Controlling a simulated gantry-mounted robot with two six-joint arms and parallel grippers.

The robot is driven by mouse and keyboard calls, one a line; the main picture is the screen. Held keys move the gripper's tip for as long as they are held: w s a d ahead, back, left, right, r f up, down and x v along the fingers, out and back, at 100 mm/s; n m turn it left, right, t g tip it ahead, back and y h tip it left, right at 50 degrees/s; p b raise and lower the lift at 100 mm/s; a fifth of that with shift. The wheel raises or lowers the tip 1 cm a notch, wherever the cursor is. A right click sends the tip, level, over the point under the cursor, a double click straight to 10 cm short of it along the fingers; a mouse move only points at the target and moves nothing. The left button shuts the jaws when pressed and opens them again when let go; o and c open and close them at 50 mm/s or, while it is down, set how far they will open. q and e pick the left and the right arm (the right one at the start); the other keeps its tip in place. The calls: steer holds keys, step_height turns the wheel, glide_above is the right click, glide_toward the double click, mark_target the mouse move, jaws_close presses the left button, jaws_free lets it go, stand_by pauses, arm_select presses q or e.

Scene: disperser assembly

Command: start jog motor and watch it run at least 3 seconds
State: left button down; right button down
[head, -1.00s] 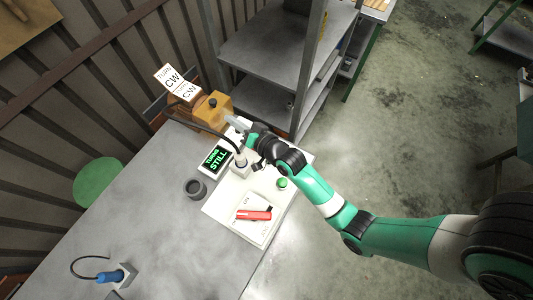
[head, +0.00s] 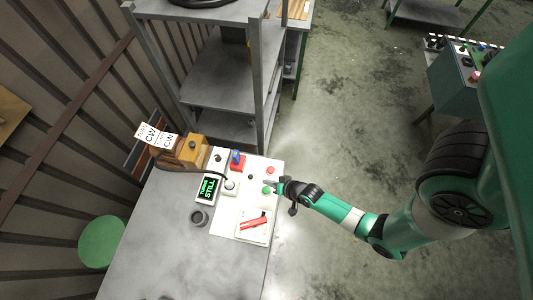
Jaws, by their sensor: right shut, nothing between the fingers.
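The white control panel (head: 228,213) lies at the far right corner of the grey table. A green button (head: 267,190) and a red button (head: 270,170) sit near its right edge. The small black display (head: 208,188) shows green text that reads "STILL". The orange-brown motor unit (head: 188,152) stands behind the panel, with white "CW" cards (head: 152,134) on its left. My right gripper (head: 280,187) is shut and empty, its tip right beside the green button; I cannot tell whether it touches. My left gripper is not in view.
A red-handled item (head: 254,223) lies on a white plate at the panel's front. A blue plug in a red socket (head: 236,160) stands at the panel's back. A dark ring (head: 199,218) sits left of the panel. A grey shelf (head: 215,75) stands behind. The front of the table (head: 165,245) is clear.

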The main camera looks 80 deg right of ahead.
mark_target(265, 189)
steer(key=shift+f, duration=0.1)
step_height(265, 189, down, 8)
steer(key=b, duration=0.8)
steer(key=shift+f, duration=0.3)
steer(key=shift+f, duration=0.1)
stand_by(1.2)
steer(key=shift+f+b, duration=0.3)
steer(key=shift+b, duration=0.2)
steer(key=shift+f+b, duration=0.8)
steer(key=shift+f, duration=0.1)
stand_by(0.6)
stand_by(0.4)
steer(key=shift+r+p, duration=1.3)
steer(key=shift+r, duration=0.1)
